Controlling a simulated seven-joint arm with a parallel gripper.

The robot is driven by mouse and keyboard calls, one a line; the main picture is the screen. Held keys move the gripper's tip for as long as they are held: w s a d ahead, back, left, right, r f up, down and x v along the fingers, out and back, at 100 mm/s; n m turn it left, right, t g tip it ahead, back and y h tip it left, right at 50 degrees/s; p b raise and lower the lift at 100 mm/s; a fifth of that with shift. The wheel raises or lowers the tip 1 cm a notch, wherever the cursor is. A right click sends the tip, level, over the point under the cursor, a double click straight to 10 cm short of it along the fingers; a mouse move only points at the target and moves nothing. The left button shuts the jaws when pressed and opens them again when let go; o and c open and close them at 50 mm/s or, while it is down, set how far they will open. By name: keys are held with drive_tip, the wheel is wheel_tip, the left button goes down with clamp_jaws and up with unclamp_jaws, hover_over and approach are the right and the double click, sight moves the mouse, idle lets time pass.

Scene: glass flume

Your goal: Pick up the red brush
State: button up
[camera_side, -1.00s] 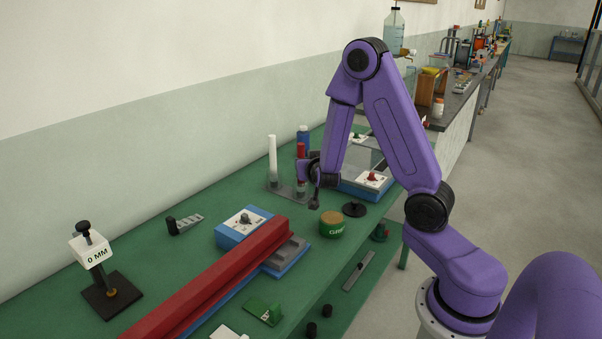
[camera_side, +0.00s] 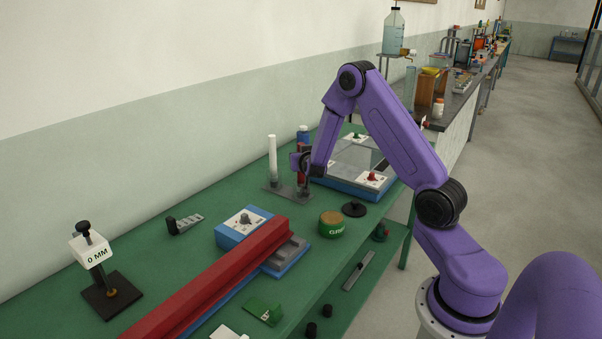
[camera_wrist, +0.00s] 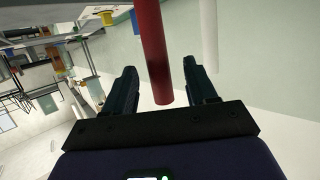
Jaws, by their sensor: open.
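The red brush (camera_side: 302,148) looks like a dark red rod standing upright in a grey base (camera_side: 272,190) at the far end of the green bench, partly hidden by my gripper. In the wrist view the red brush (camera_wrist: 150,40) reaches down between the two dark fingers, with a gap on each side. My gripper (camera_wrist: 164,69) is open around it and not closed on it. In the side view my gripper (camera_side: 300,162) is level with the rod.
A clear-topped blue box (camera_side: 350,188) lies just to the right.

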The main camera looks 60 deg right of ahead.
drive_tip(key=x, duration=0.5)
drive_tip(key=shift+s+f, duration=0.2)
drive_tip(key=shift+f, duration=0.15)
drive_tip(key=shift+a, duration=0.1)
drive_tip(key=shift+c, duration=0.4)
clamp_jaws()
